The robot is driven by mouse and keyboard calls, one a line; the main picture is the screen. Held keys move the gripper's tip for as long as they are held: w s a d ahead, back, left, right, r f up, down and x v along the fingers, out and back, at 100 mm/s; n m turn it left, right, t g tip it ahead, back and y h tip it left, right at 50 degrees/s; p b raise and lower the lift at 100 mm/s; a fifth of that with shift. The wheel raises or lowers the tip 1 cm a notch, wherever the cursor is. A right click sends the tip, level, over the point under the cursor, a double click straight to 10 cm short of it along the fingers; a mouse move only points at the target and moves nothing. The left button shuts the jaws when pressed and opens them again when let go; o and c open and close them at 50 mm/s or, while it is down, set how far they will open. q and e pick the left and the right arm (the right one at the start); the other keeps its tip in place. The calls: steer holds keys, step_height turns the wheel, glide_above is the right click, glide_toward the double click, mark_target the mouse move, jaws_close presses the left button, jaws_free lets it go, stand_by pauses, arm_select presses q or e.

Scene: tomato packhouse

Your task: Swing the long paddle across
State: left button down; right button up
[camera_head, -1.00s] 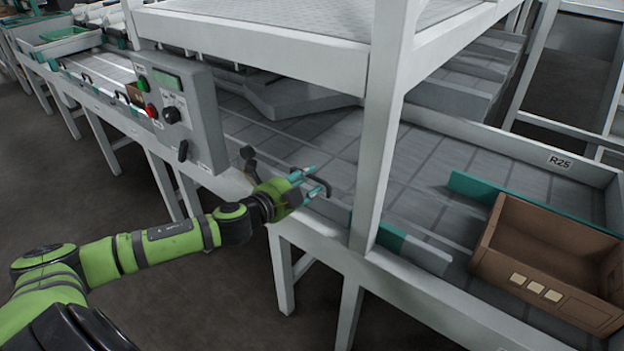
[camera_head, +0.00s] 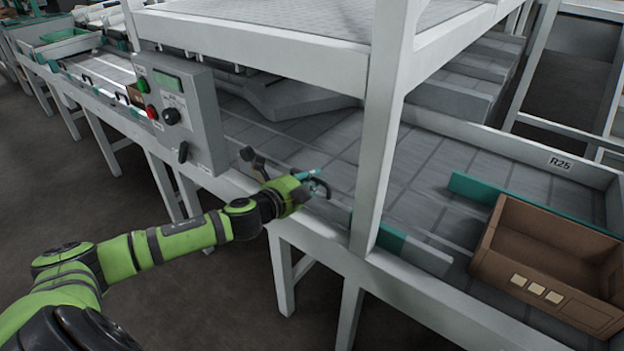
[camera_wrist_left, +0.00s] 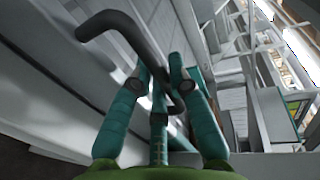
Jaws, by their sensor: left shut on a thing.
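My left gripper (camera_head: 317,181) is at the near edge of the conveyor. It is shut on a dark bent handle (camera_head: 327,189). In the left wrist view the teal fingers (camera_wrist_left: 162,76) close around the handle's dark bar (camera_wrist_left: 121,26), whose bent end sticks out past them. The handle's base is partly hidden by the gripper. I cannot clearly make out the long paddle that belongs to this handle; the frame post and gripper hide part of the belt. My right gripper is out of view.
A grey control box (camera_head: 180,112) with buttons stands left of the gripper, a dark lever (camera_head: 252,158) beside it. A white frame post (camera_head: 378,150) rises to the right. Further right are a teal-and-white panel (camera_head: 392,238) and a brown crate (camera_head: 515,290). The belt (camera_head: 440,165) behind is clear.

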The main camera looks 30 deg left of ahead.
arm_select(q)
steer(key=shift+w, duration=0.15)
arm_select(e)
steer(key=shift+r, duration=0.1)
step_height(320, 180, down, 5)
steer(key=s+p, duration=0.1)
steer(key=p, duration=0.1)
arm_select(q)
steer(key=w+a+n+g+y+b, duration=0.2)
steer(key=w+n+y, duration=0.5)
steer(key=w, duration=0.5)
steer(key=shift+w+a+r+y+b, duration=0.25)
steer(key=shift+a+y+b, duration=0.35)
steer(key=shift+y, duration=0.4)
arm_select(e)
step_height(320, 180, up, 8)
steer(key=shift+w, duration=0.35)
arm_select(q)
steer(key=shift+r, duration=0.1)
